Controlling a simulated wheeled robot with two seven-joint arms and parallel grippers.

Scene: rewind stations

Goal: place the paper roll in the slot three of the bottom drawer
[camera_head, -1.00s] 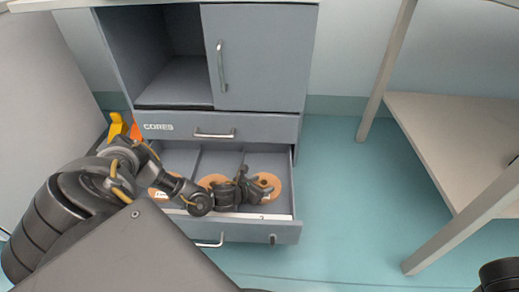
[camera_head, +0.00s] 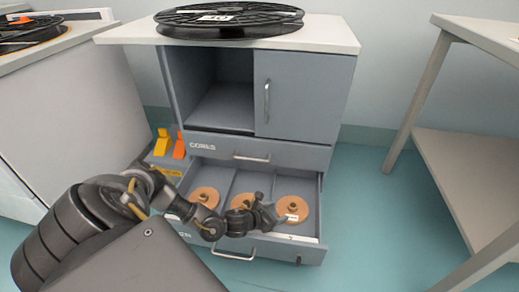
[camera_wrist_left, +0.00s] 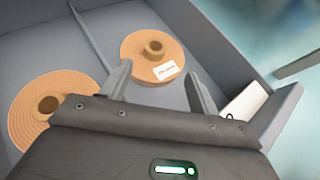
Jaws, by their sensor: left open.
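The bottom drawer (camera_head: 312,254) is pulled open below the drawer marked CORES. Paper rolls lie flat in its compartments: one on the left (camera_head: 206,197), one in the middle (camera_head: 240,200) partly behind my arm, and one on the right (camera_head: 292,208). My left gripper (camera_head: 266,213) is over the drawer, beside the right roll. In the left wrist view its fingers (camera_wrist_left: 158,88) are open and empty, and the right roll (camera_wrist_left: 140,70) with a white label lies just beyond them. The middle roll (camera_wrist_left: 38,110) shows at the left there. My right gripper is not in view.
A large black reel (camera_head: 229,30) lies on the cabinet top. Orange and yellow pieces (camera_head: 171,144) sit left of the cabinet. A table with a lower shelf (camera_head: 465,165) stands at the right. Floor between it and the cabinet is clear.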

